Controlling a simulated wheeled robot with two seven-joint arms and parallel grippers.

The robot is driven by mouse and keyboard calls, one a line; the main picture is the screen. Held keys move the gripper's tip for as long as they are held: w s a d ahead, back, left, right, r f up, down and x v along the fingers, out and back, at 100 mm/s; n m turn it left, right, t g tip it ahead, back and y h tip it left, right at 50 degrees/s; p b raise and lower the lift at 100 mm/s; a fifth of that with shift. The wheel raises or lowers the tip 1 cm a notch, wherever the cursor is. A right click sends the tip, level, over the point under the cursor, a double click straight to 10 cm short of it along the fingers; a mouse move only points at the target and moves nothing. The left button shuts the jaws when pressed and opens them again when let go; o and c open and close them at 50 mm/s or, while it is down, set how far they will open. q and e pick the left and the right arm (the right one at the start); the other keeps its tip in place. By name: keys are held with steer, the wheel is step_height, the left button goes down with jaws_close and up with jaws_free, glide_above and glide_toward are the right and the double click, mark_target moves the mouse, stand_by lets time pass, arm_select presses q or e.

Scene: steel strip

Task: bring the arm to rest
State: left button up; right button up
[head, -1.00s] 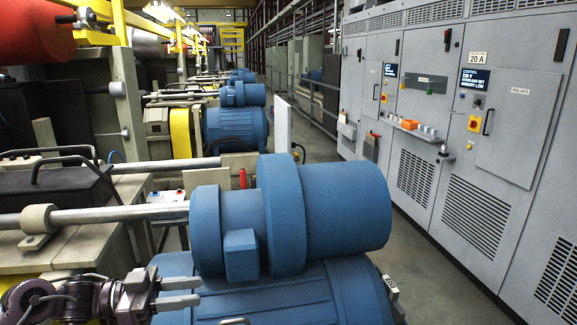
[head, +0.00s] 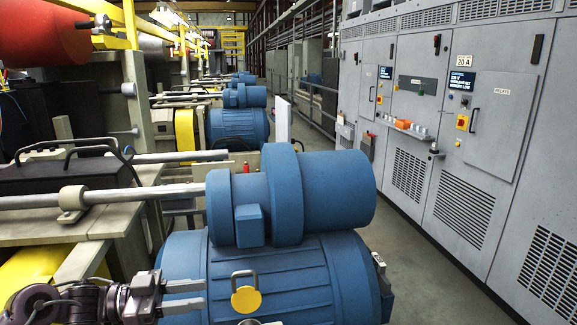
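My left gripper (head: 184,295) shows at the bottom left, its arm coming in from the left edge. Its two grey fingers point right and stand apart with nothing between them. It shows in front of the left side of a big blue motor (head: 300,265); I cannot tell the gap in depth. A yellow disc with a grey loop (head: 246,300) shows to the right of the fingertips, against the motor, apart from the gripper in the picture. My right gripper is out of view.
A smaller blue motor (head: 338,190) sits above the big one, with a steel shaft (head: 140,193) running left. Grey cabinets (head: 425,140) line the right side. The aisle floor (head: 405,240) between them is clear. A black cover with handles (head: 60,172) lies at left.

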arm_select(q)
steer(key=w+d+f+n+t+y, duration=0.1)
steer(key=d+f+n+t+y, duration=0.65)
steer(key=f, duration=0.45)
steer(key=s+a+f+n+g+y, duration=0.2)
steer(key=s+a+f+g+y, duration=0.1)
steer(key=s, duration=0.4)
steer(key=s+a+f+n+g+y, duration=0.2)
steer(key=s+a+f+y, duration=0.1)
steer(key=s, duration=0.4)
steer(key=s+a+f+n+g+y, duration=0.2)
steer(key=s+a+f+g+y, duration=0.15)
steer(key=s, duration=0.35)
step_height(320, 180, down, 35)
steer(key=s+b, duration=0.2)
steer(key=b, duration=0.4)
steer(key=s+a+f+g+b, duration=0.1)
steer(key=s+f+b, duration=0.1)
steer(key=s+f, duration=0.7)
steer(key=s+a+f+g+b, duration=0.1)
steer(key=s+a+f+b, duration=0.1)
steer(key=s+f, duration=0.8)
step_height(320, 180, down, 3)
steer(key=shift+f, duration=0.2)
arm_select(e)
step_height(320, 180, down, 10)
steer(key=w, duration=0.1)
arm_select(q)
steer(key=shift+s+m, duration=0.15)
steer(key=shift+m, duration=0.1)
